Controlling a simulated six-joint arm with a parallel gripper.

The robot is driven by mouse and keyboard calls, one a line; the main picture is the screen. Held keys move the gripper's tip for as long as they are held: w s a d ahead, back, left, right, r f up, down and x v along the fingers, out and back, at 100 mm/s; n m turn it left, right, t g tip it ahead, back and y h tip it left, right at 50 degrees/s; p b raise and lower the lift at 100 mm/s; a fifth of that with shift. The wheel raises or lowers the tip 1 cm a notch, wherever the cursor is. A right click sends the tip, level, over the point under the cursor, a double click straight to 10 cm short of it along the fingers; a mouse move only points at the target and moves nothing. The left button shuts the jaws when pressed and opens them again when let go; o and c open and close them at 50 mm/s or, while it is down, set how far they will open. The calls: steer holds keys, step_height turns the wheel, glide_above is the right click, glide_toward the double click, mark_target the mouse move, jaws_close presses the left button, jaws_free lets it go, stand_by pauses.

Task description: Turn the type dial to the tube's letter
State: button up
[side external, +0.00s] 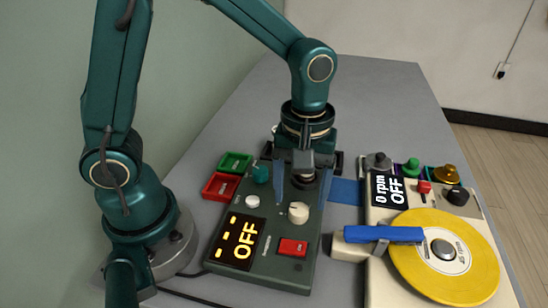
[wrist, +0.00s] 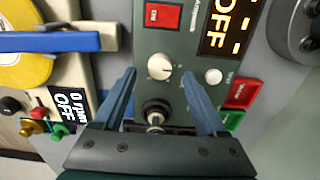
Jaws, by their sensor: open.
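The dark green tester box (side external: 262,272) carries a display (side external: 237,243) reading OFF with small dashes. A cream knob with a pointer mark (side external: 298,212), possibly the type dial, sits on its face; it also shows in the wrist view (wrist: 160,67). Its letters are too small to read. My gripper (side external: 301,202) is open and empty above the box. In the wrist view its blue fingertips (wrist: 158,75) lie either side of the cream knob, with gaps. A dark round socket-like part (wrist: 156,112) with a shiny centre shows between the fingers. I cannot make out a tube or its letter.
Red (side external: 221,186) and green (side external: 236,162) trays stand left. A cream machine with a yellow disc (side external: 465,255) and blue arm (side external: 383,234) stands right.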

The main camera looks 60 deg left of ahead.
mark_target(298, 213)
steer(key=shift+f, duration=1.45)
jaws_close()
steer(key=shift+m, duration=0.4)
steer(key=m, duration=0.4)
steer(key=shift+m, duration=0.4)
steer(key=m, duration=0.6)
